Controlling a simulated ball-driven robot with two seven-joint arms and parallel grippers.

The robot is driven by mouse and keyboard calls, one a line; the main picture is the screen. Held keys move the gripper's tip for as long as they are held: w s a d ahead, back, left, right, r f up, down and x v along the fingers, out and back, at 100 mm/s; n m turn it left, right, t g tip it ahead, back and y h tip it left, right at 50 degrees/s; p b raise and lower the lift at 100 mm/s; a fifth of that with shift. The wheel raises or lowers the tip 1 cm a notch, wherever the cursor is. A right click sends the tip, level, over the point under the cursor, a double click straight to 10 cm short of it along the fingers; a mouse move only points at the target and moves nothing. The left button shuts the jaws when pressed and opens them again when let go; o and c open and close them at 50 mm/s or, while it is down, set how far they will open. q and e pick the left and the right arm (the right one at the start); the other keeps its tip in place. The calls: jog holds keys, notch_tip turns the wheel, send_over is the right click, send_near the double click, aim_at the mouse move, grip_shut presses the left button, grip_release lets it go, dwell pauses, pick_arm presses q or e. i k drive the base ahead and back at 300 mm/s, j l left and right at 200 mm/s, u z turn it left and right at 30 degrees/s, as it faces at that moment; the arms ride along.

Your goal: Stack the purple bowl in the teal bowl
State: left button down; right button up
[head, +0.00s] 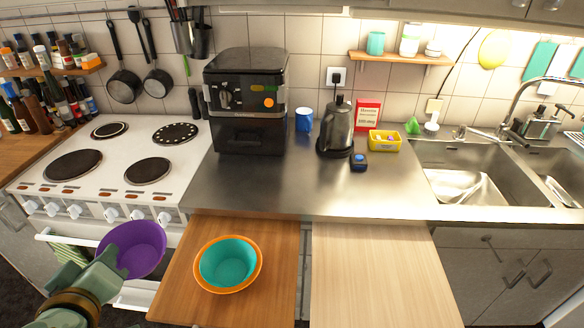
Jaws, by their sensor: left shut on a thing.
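The purple bowl (137,247) is at the lower left in the head view, held in the air in front of the cooker, tilted with its inside facing me. My left gripper (104,262) is shut on its near left rim; the fingertips are partly hidden by the gripper body and the bowl. The teal bowl (228,263) sits upright inside an orange bowl (201,277) on the left wooden pull-out board (178,301). The inside of the teal bowl looks empty. The purple bowl is apart from it, to its left. My right gripper is not in view.
A bare, lighter wooden board (375,280) lies right of the bowls. Behind is the steel counter (300,188) with a black air fryer (247,105), kettle (337,130) and blue mug (304,118). The white cooker (115,170) and its oven handle (62,238) are close to the purple bowl.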

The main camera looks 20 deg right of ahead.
aim_at(231, 271)
jog(key=i+l, duration=0.1)
jog(key=l, duration=0.4)
jog(key=i+l, duration=0.1)
jog(key=l, duration=0.95)
jog(key=i+l, duration=0.15)
jog(key=l, duration=0.35)
jog(key=i+l, duration=0.1)
jog(key=l, duration=0.45)
jog(key=i+l, duration=0.1)
jog(key=l, duration=0.4)
